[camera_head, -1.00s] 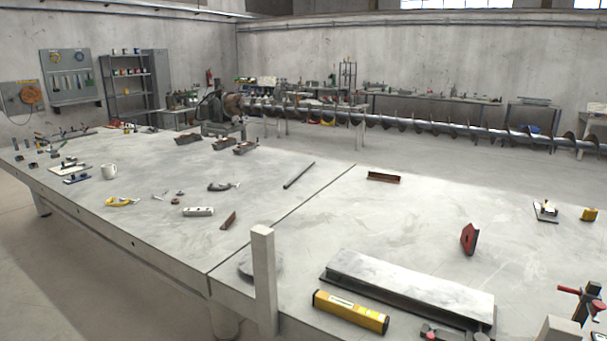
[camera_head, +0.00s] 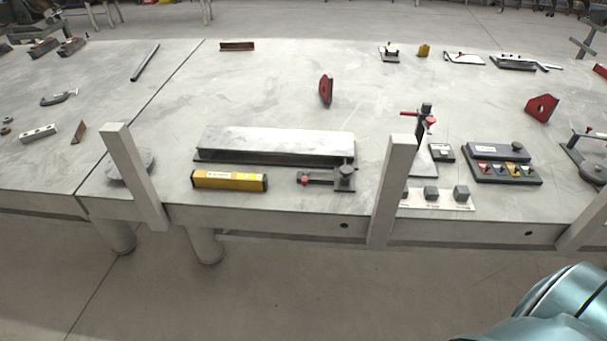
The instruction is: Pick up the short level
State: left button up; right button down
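A short yellow level (camera_head: 229,180) lies flat near the front edge of the work table, left of the picture's middle. It has dark ends and a pale label on its top. It lies just in front of a long grey steel beam (camera_head: 275,145), with a small gap between them. Nothing is holding it. Neither of my grippers is in view. Only a teal link of my own arm shows at the lower right corner, well away from the level.
A pale upright post (camera_head: 133,175) stands left of the level at the table edge, and another post (camera_head: 392,190) stands further right. A grey and red clamp (camera_head: 328,178) lies right of the level. The floor (camera_head: 280,290) in front is clear.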

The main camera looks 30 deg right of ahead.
aim_at(199, 180)
jog(key=i+l+z, duration=0.1)
jog(key=i+l, duration=0.2)
jog(key=i+l+z, duration=0.15)
jog(key=i, duration=0.4)
jog(key=i+l+z, duration=0.1)
jog(key=i+l, duration=0.15)
jog(key=i, duration=0.15)
